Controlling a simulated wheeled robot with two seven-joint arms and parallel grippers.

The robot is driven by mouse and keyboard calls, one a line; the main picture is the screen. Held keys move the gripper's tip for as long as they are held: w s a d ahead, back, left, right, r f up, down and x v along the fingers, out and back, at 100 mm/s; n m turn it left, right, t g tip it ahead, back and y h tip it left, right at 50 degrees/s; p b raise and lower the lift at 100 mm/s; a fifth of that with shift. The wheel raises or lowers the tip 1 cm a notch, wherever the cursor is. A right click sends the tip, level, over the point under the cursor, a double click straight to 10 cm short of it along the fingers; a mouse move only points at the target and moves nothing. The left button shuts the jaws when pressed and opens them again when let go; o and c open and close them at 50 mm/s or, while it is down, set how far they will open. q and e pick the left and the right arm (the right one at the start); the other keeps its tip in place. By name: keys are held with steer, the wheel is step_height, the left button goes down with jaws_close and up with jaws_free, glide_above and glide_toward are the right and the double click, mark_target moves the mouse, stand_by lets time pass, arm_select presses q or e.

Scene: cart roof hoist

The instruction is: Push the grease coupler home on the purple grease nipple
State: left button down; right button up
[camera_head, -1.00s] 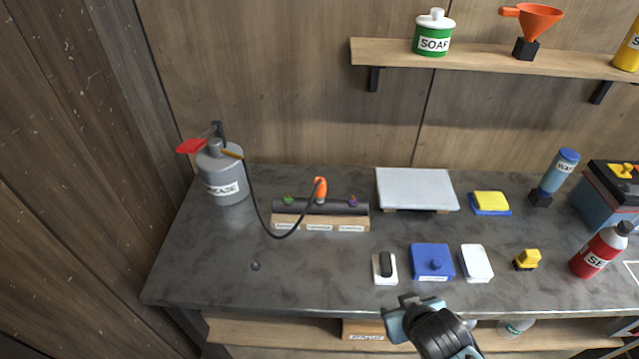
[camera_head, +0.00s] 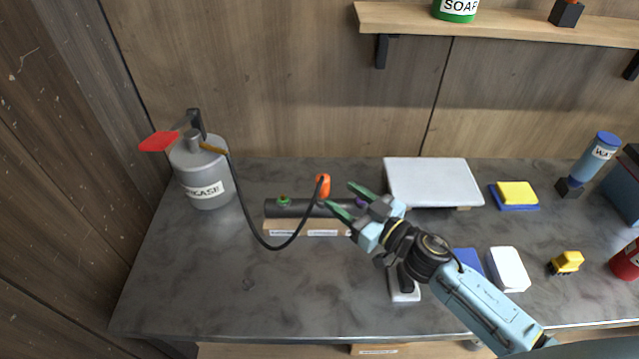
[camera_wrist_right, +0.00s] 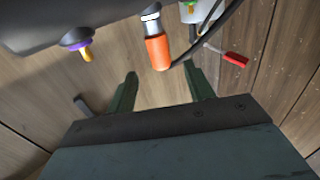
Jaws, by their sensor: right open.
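The orange grease coupler (camera_head: 323,187) stands upright at the middle of the dark bar (camera_head: 305,209), with a black hose at its end. In the right wrist view the coupler (camera_wrist_right: 157,52) lies just beyond my fingertips. The purple grease nipple (camera_head: 361,202) is to its right on the bar, partly hidden by my gripper; it also shows in the right wrist view (camera_wrist_right: 77,42), with nothing on it. My right gripper (camera_head: 343,197) is open and empty, its green fingers pointing at the coupler from the right. My left gripper is not in view.
A green nipple (camera_head: 284,201) is at the bar's left. The hose (camera_head: 246,211) loops to the grey grease can (camera_head: 203,178) with its red handle. A grey-white tray (camera_head: 430,184), a sponge (camera_head: 516,193) and a white block (camera_head: 509,269) lie right. The bench's left front is clear.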

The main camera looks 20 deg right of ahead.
mark_target(328, 184)
steer(key=x, duration=0.4)
steer(key=r+x, duration=0.1)
steer(key=x, duration=0.1)
steer(key=shift+w+a, duration=0.1)
steer(key=shift+w, duration=0.05)
steer(key=shift+w+a+f, duration=0.1)
steer(key=shift+w+a, duration=0.1)
steer(key=shift+w, duration=0.2)
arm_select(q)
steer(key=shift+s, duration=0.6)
